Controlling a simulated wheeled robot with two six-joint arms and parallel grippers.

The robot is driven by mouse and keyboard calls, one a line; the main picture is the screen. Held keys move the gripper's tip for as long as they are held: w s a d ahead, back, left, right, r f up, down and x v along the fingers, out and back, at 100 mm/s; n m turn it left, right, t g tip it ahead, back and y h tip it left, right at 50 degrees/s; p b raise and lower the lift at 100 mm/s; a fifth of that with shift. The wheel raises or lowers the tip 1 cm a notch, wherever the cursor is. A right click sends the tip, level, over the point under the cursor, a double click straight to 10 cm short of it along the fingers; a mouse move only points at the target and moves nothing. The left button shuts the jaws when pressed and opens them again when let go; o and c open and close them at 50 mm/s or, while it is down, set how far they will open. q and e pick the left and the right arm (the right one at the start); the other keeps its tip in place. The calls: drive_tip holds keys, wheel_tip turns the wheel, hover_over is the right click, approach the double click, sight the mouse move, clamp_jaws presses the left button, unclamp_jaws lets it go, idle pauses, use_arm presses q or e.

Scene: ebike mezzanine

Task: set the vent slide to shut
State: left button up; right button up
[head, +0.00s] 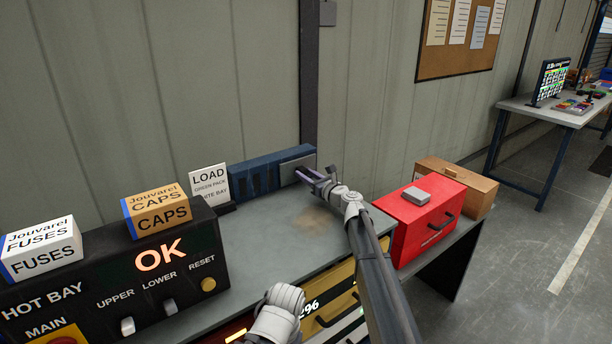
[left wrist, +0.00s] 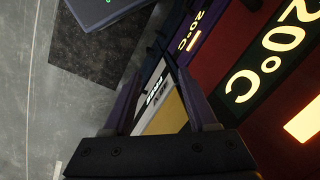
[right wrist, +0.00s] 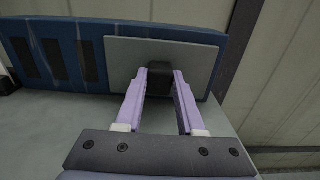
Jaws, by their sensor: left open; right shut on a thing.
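The vent is a long blue panel (head: 250,176) with dark slots, standing at the back of the grey bench top against the wall. It also shows in the right wrist view (right wrist: 62,30). Its slide is a grey plate (right wrist: 125,58) with a black knob (right wrist: 159,74). The plate lies at the panel's right end, and several slots to its left are uncovered. My right gripper (right wrist: 160,78) is shut on the knob, one finger on each side. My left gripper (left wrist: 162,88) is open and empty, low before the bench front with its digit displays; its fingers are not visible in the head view.
A black control box (head: 120,265) with an OK display and two carton boxes stands at left. A LOAD card (head: 208,180) stands beside the panel. A red box (head: 428,218) and a cardboard box (head: 475,190) are right of my right arm. The bench top's middle is clear.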

clamp_jaws()
idle(0.9)
